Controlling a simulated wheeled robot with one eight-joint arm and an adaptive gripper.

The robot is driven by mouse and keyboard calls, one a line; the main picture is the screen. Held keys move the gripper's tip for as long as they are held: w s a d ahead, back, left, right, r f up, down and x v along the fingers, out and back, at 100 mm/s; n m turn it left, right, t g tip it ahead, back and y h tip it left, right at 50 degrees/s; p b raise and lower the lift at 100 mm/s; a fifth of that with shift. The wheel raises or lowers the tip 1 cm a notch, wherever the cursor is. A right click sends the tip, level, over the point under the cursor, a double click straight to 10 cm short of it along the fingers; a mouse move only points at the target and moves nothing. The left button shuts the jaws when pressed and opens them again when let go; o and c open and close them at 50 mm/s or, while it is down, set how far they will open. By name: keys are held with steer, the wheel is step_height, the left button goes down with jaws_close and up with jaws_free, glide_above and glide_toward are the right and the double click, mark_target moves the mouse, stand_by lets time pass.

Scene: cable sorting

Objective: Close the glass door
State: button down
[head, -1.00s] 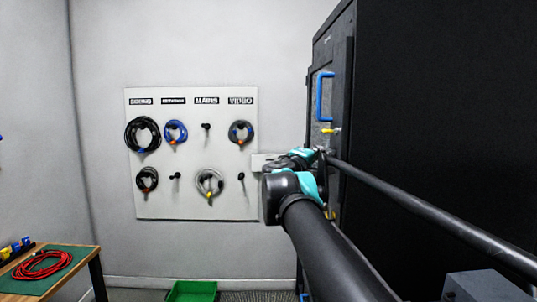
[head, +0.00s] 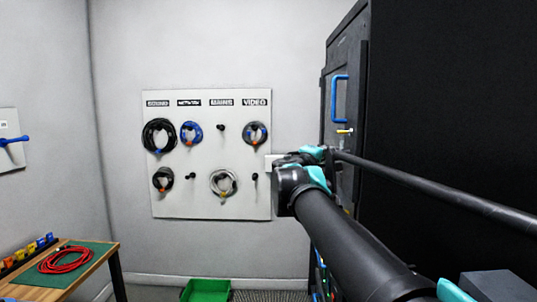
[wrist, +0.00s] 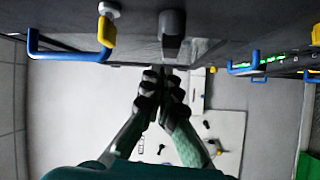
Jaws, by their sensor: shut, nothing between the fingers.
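The door (head: 341,165) is on the dark cabinet at the right of the head view, seen at a steep angle. I cannot tell whether it stands flush or ajar. It carries a blue handle (head: 340,98) and a small yellow latch (head: 345,131). In the wrist view the blue handle (wrist: 70,46) and yellow latch (wrist: 106,30) are at the upper left. My gripper (wrist: 162,76) is shut and empty, with its fingertips close to the dark door edge. Contact is unclear. In the head view my arm hides the door's lower part.
A white board (head: 207,205) with hung cables is on the back wall. A wooden table (head: 95,262) with a red cable (head: 65,260) is at lower left, and a green bin (head: 205,291) is on the floor. The cabinet's black side (head: 450,90) fills the right.

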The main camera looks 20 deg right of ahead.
steer(key=s+a, duration=0.2)
steer(key=s, duration=0.6)
steer(key=shift+s+f, duration=0.2)
steer(key=shift+s, duration=0.05)
steer(key=shift+f, duration=0.1)
steer(key=w+a+f+m+g+y, duration=0.1)
steer(key=a+f+m+g+y, duration=0.15)
steer(key=f, duration=1.05)
steer(key=w+a+f+m+g+y, duration=0.1)
steer(key=w+f+m+g+y, duration=0.15)
steer(key=f, duration=0.95)
steer(key=s+a+f+g+y, duration=0.1)
steer(key=s+a+f+y, duration=0.1)
steer(key=a+f, duration=0.4)
steer(key=s+a+f+g+y, duration=0.1)
steer(key=s+a+f+y, duration=0.1)
steer(key=a+f+y, duration=0.2)
steer(key=s+a+f+m+y, duration=0.1)
steer(key=s+a+f+y, duration=0.2)
steer(key=a+f, duration=0.6)
step_height(320, 180, down, 3)
steer(key=shift+a+f+g, duration=0.2)
steer(key=shift+a+g, duration=0.15)
steer(key=shift+g, duration=0.05)
steer(key=shift+s, duration=0.1)
